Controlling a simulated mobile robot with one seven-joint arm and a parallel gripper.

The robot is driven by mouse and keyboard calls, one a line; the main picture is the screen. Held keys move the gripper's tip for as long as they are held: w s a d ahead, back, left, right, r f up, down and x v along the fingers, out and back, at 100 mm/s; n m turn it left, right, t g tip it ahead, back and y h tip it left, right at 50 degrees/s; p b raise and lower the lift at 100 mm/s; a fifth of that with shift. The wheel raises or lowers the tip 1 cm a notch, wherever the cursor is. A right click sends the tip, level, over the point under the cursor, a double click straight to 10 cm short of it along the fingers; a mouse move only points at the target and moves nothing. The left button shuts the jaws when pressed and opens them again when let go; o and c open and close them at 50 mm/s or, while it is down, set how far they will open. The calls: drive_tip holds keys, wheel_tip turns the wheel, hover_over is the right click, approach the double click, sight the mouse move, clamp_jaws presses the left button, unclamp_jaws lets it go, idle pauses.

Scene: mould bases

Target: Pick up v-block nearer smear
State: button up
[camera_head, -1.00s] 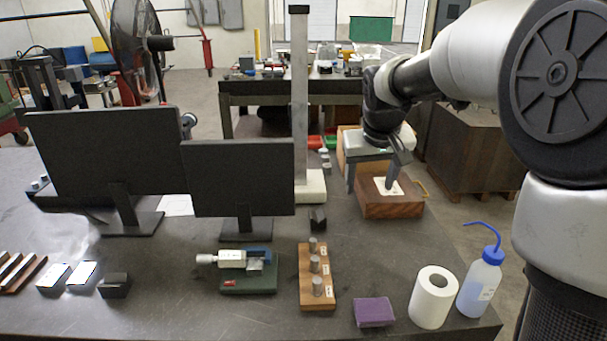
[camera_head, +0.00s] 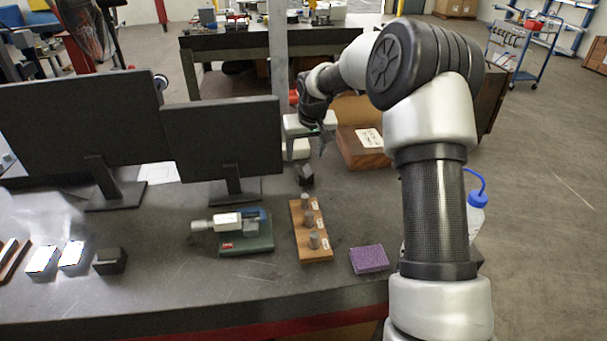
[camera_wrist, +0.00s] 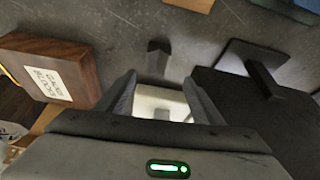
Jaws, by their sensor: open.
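Another dark block (camera_head: 109,261), apparently the second v-block, sits at the front left beside two bright blocks. My gripper (camera_head: 309,148) is open and empty, above and behind the nearer-to-centre block, not touching it. Its two fingers stand apart in the wrist view (camera_wrist: 161,92). I cannot make out a smear for sure; only faint pale streaks and glare show on the table.
A wooden gauge block box (camera_head: 362,150) stands right of my gripper. Two black monitors (camera_head: 222,140) stand to the left. A wooden pin holder (camera_head: 310,230), micrometer (camera_head: 232,222) and purple pad (camera_head: 369,259) occupy the front.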

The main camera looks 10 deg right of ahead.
sight(304, 172)
drive_tip(key=x, duration=0.3)
drive_tip(key=shift+d+p+x, duration=0.15)
drive_tip(key=shift+p+x, duration=0.2)
drive_tip(key=shift+x, duration=1)
drive_tip(key=shift+d+p+x, duration=0.2)
drive_tip(key=shift+p+x, duration=0.1)
drive_tip(key=shift+x, duration=1.05)
drive_tip(key=shift+s, duration=0.15)
clamp_jaws()
